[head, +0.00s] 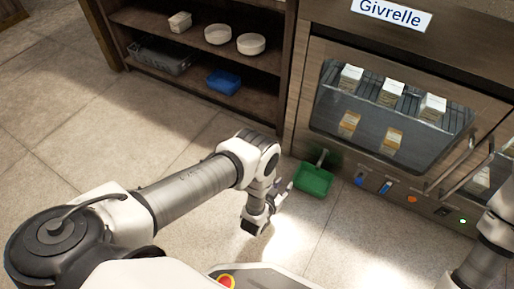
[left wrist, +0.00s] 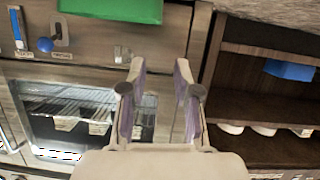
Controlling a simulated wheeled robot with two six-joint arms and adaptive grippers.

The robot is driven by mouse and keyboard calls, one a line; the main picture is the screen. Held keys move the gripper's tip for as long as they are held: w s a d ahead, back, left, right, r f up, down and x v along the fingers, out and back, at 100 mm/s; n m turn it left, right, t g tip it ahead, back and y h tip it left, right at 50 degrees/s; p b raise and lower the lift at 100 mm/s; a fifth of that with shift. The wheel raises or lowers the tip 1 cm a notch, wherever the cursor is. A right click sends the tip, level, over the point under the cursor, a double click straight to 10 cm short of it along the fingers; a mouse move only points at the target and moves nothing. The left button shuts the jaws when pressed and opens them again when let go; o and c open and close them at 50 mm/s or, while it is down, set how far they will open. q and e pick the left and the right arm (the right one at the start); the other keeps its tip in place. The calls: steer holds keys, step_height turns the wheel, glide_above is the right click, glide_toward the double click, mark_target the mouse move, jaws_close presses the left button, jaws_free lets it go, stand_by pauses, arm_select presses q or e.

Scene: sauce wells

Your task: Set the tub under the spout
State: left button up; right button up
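A green tub (head: 313,180) stands low against the front of the cabinet in the head view. A small metal spout (head: 321,157) sticks out of the cabinet just above its back edge; I cannot tell the exact overlap. The green tub (left wrist: 110,9) also shows at the top of the left wrist view, cut by the edge. My left gripper (head: 284,190) is just left of the tub, apart from it. Its two fingers (left wrist: 159,68) are spread with nothing between them. My right arm shows at the right edge, but its gripper is out of view.
The cabinet (head: 300,118) has a glass door with packets behind it, and a blue knob (head: 360,178), a blue lever (head: 386,187) and an orange knob (head: 411,199) below. An open shelf (head: 190,72) holds bowls, a grey basket and a blue tub (head: 223,81). The floor at left is clear.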

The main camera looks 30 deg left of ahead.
arm_select(q)
steer(key=s+a+r+g+y, duration=0.1)
steer(key=s+a+r+g, duration=0.1)
steer(key=s+a+g, duration=0.7)
steer(key=s+r+g, duration=0.2)
steer(key=s+r, duration=0.3)
steer(key=s, duration=0.5)
steer(key=s+r+g, duration=0.3)
steer(key=s+r, duration=0.2)
steer(key=s, duration=0.5)
steer(key=shift+s+a+r, duration=0.15)
steer(key=shift+r, duration=0.05)
